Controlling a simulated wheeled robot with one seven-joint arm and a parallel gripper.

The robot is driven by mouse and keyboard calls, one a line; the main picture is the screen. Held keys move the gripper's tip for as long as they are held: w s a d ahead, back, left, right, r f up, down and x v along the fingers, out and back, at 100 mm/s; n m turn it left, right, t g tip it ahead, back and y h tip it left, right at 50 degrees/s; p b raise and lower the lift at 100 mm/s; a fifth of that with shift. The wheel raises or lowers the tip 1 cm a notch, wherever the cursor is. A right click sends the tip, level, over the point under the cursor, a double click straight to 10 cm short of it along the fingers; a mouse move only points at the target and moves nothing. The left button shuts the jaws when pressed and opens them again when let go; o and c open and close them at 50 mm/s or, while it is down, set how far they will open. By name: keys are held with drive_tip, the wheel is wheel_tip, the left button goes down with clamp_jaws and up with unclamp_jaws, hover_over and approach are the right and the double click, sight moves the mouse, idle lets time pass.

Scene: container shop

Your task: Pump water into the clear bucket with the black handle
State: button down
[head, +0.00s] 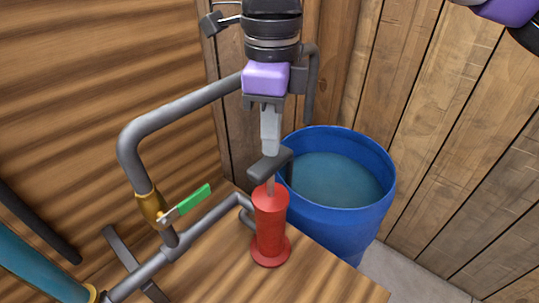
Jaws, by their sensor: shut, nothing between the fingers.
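A red hand pump (268,220) stands upright on the wooden top, with a dark crossbar handle (284,160) on a short thin rod above its body. My gripper (270,150) points down from above, its grey fingers shut and empty. The fingertips are at the pump handle; I cannot tell whether they touch it. A grey pipe (205,225) runs from beside the pump to a brass valve (151,208) with a green lever (194,200). I do not see the clear bucket with the black handle in this view.
A blue barrel (345,230) holding water (335,180) stands behind and right of the pump. Wooden walls (440,100) close in the back and sides. A grey pipe (185,103) arches up from the valve. The wooden top (320,280) is clear at the front right.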

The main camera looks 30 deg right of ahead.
sight(271, 160)
drive_tip(key=shift+f, duration=0.15)
idle(0.3)
drive_tip(key=shift+f+b, duration=2.7)
drive_tip(key=shift+f, duration=0.3)
drive_tip(key=shift+r+p, duration=1.95)
drive_tip(key=shift+r, duration=1.2)
drive_tip(key=shift+a+f, duration=0.1)
